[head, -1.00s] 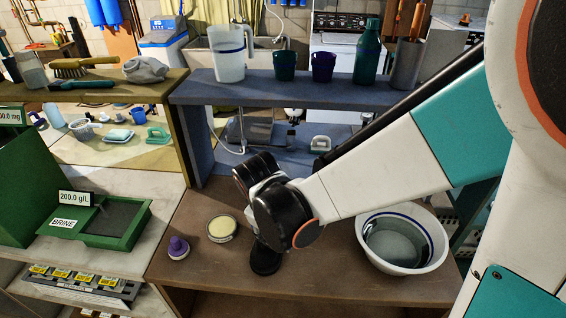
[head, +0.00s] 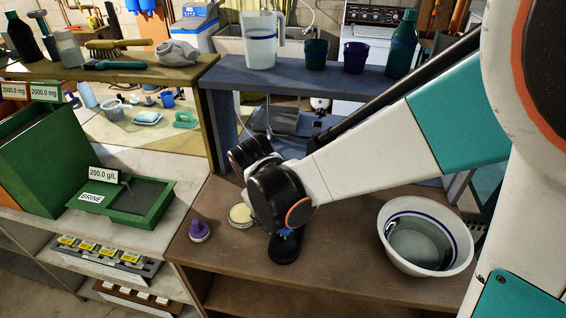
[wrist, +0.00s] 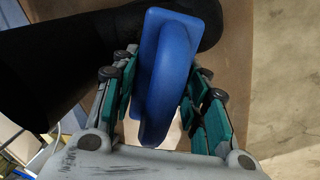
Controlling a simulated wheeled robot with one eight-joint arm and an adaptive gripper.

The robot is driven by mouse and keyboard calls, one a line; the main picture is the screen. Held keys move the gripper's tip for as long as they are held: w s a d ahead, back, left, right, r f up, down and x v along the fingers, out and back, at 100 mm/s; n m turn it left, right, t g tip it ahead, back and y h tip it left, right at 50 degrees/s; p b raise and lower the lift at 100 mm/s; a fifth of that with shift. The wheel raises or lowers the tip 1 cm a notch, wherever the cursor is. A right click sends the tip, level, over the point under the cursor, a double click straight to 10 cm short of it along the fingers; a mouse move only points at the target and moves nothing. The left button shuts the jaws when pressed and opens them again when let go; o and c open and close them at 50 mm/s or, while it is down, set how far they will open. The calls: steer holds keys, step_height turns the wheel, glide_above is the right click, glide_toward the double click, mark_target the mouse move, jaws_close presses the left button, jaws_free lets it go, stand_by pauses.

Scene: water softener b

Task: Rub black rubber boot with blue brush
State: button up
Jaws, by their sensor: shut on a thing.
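The black rubber boot (head: 285,249) is on the brown lower bench in the head view, partly hidden behind my arm. In the wrist view the boot (wrist: 55,65) fills the upper left as a dark shape. My gripper (wrist: 163,72) is shut on the blue brush (wrist: 175,62), with its teal finger pads on either side. The brush overlaps the boot in the wrist view; I cannot tell whether they touch. In the head view only a bit of blue shows just above the boot, and my gripper is mostly hidden by my wrist.
A white basin with water (head: 428,235) stands on the bench at the right. A purple-topped item (head: 199,231) and a round tin (head: 240,214) are left of the boot. A blue shelf (head: 300,82) with a jug and cups rises behind. A green brine tray (head: 122,200) sits further left.

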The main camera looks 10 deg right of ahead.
steer(key=shift+s, duration=0.1)
steer(key=shift+d+p+v, duration=0.2)
steer(key=shift+p+v, duration=2.1)
steer(key=shift+v, duration=0.8)
steer(key=shift+d+p+v, duration=0.2)
steer(key=shift+p+v, duration=0.95)
steer(key=shift+v, duration=0.4)
steer(key=shift+a, duration=0.1)
steer(key=shift+f, duration=0.15)
steer(key=b+x, duration=0.6)
steer(key=x, duration=0.1)
steer(key=shift+a+f, duration=0.1)
steer(key=shift+f, duration=0.3)
